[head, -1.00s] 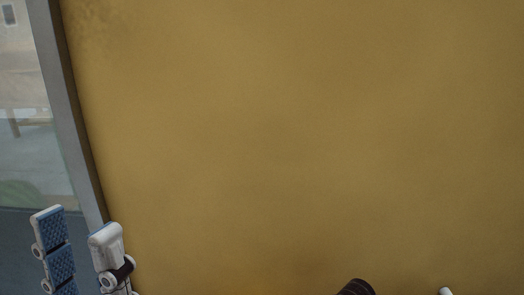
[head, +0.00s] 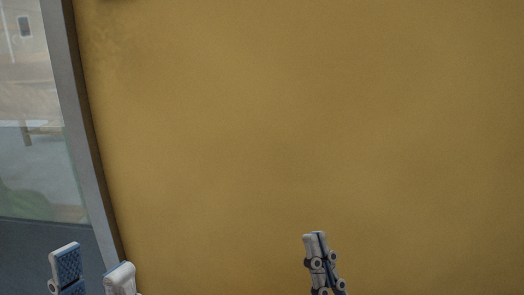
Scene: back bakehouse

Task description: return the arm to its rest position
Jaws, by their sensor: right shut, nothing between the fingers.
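My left gripper (head: 93,272) shows at the bottom left of the head view. Its two fingers, with blue ridged pads, stand apart with nothing seen between them. My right gripper (head: 315,236) points up at the bottom, right of centre. Its two fingers are together and hold nothing. The lower parts of both grippers and most of both arms are out of view.
A plain ochre wall (head: 300,130) fills most of the view. A grey frame (head: 80,140) runs down its left edge, beside a glass pane (head: 35,165) with a blurred outdoor scene. No loose objects show.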

